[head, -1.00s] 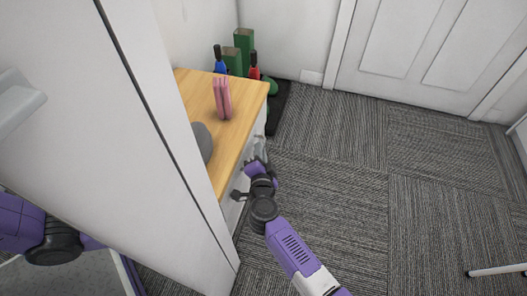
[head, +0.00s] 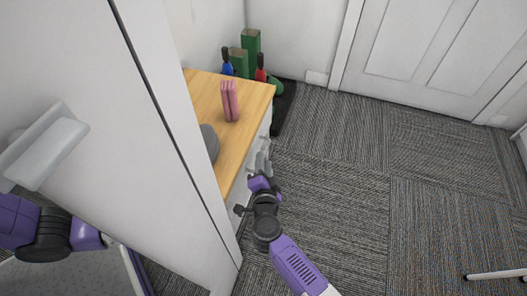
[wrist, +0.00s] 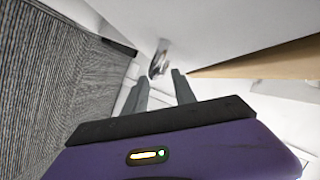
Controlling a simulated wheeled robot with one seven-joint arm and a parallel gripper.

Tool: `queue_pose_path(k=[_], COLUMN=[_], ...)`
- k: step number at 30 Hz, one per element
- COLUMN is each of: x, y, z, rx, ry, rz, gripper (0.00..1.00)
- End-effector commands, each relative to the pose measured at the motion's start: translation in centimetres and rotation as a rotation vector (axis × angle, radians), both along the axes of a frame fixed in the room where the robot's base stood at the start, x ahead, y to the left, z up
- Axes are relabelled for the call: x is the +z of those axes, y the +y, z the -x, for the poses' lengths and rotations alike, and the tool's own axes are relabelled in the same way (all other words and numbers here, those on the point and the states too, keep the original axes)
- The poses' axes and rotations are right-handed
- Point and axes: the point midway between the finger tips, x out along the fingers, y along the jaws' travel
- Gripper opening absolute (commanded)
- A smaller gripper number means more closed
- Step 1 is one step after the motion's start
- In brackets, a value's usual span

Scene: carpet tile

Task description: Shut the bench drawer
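The bench (head: 240,137) has a light wood top and a white front, seen at a steep angle in the head view. My gripper (head: 263,162) is beside that white front, below the top's right edge. In the wrist view, a white panel with a metal handle (wrist: 158,61) lies just beyond the fingertips. My gripper (wrist: 160,78) has its two grey fingers apart, with nothing visible between them. The handle looks close to the fingertips, but I cannot tell whether they touch. How far the drawer stands out is hard to tell, as my arm and the steep angle hide it.
A pink object (head: 230,101) and a grey rounded object (head: 210,143) are on the bench top. Green boxes (head: 250,50) and blue and red items stand behind it. A tall white cabinet (head: 150,150) is close on the left.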

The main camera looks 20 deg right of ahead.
Motion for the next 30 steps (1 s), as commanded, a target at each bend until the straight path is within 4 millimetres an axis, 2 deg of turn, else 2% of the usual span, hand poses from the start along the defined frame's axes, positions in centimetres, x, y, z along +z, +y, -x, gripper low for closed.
queue_pose_path(k=[3,7,26,30], x=[0.5,0.6,0.5,0.6], y=[0.5,0.7,0.6,-0.6], z=[1.6,2.5,2.9,5.0], rx=[0.000,0.000,0.001,0.012], ry=[0.002,0.001,0.000,-0.015], rz=[0.000,-0.001,0.004,0.046], gripper=[0.32,0.32,0.32,0.32])
